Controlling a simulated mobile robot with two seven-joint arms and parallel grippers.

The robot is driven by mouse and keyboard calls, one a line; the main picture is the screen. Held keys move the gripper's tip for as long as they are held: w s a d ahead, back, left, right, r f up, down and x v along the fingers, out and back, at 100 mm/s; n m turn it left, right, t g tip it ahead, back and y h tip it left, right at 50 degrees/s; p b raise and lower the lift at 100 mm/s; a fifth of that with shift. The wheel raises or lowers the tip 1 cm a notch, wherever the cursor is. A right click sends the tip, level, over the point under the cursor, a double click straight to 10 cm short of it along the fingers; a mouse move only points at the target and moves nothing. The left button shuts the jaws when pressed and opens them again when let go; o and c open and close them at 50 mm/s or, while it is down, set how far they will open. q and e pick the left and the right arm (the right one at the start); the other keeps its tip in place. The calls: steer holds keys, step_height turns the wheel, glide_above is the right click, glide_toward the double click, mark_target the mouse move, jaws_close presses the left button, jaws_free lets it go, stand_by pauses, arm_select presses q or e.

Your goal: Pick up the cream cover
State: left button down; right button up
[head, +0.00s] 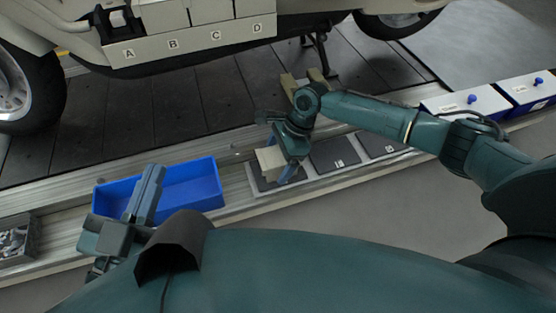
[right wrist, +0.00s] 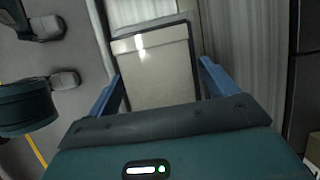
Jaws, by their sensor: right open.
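The cream cover (head: 269,162) lies at the left end of a light tray (head: 318,182) with dark pads. In the right wrist view the cream cover (right wrist: 155,70) is a flat rectangular piece between the two blue fingers. My right gripper (head: 281,171) is directly over the cover with its fingers open on either side; it also shows in the right wrist view (right wrist: 161,78). I cannot tell whether the fingers touch the cover. Part of the cover is hidden by the gripper in the head view. My left gripper (head: 149,188) is in front of the blue bin, its opening unclear.
The blue bin (head: 207,184) stands left of the tray. Two blue-and-white boxes (head: 466,103) (head: 527,91) stand at the right. A dark box (head: 15,241) is at far left. A vehicle panel (head: 191,38) marked A to D hangs above the slat conveyor (head: 150,110).

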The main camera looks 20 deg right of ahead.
steer(key=c, duration=1.1)
